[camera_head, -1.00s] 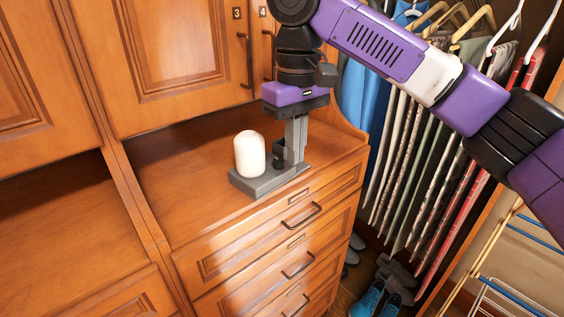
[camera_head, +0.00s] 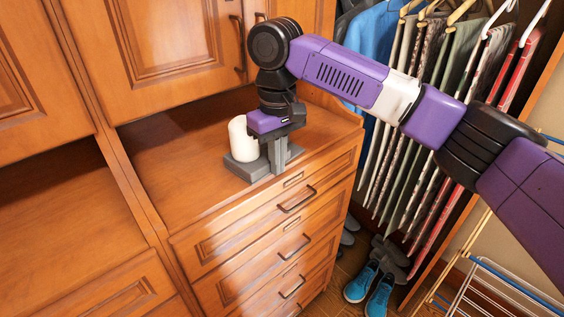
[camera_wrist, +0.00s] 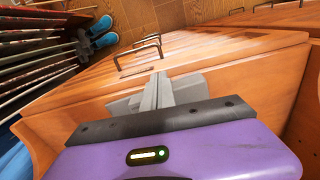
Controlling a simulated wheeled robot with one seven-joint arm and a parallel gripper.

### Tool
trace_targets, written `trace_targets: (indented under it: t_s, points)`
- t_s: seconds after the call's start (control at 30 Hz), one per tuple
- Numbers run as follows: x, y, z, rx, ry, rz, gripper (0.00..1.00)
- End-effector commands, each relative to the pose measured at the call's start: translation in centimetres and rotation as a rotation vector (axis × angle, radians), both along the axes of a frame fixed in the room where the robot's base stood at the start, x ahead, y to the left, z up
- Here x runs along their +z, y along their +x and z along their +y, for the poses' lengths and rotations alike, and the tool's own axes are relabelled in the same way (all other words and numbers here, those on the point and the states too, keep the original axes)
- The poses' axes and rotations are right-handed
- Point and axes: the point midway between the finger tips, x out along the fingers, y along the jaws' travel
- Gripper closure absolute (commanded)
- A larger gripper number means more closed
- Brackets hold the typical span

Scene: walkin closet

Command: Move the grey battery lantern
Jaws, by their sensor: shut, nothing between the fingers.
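The lantern has a white rounded dome (camera_head: 240,140) upright on a flat grey base (camera_head: 240,170), and it stands on the wooden counter. My gripper (camera_head: 279,167) points down at the lantern's right side, close over or beside the base, partly covering the dome's right edge. Its grey fingers are shut with nothing between them. In the wrist view the shut fingers (camera_wrist: 160,92) reach out over grey parts of the base (camera_wrist: 124,106). The dome is hidden there, and whether the fingers touch the base I cannot tell.
The wooden counter (camera_head: 180,180) is clear left of the lantern, with drawers and dark handles (camera_head: 297,200) below its front edge. Cabinet doors (camera_head: 155,50) rise above. Hanging clothes (camera_head: 400,140) are to the right, with blue shoes (camera_head: 371,287) and a drying rack (camera_head: 485,290) below.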

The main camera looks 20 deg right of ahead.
Motion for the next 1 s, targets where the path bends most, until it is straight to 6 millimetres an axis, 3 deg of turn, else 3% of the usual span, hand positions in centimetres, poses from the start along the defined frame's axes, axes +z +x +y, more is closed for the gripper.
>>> trace_targets:
  t_s: [0.37,0.8,1.0]
  points:
    - [0.3,0.4,0.2,0.0,0.003,-0.001,1.0]
    - [0.5,5.8,1.7,-0.003,0.005,-0.003,1.0]
    - [0.0,6.6,1.8,-0.001,0.002,0.001,1.0]
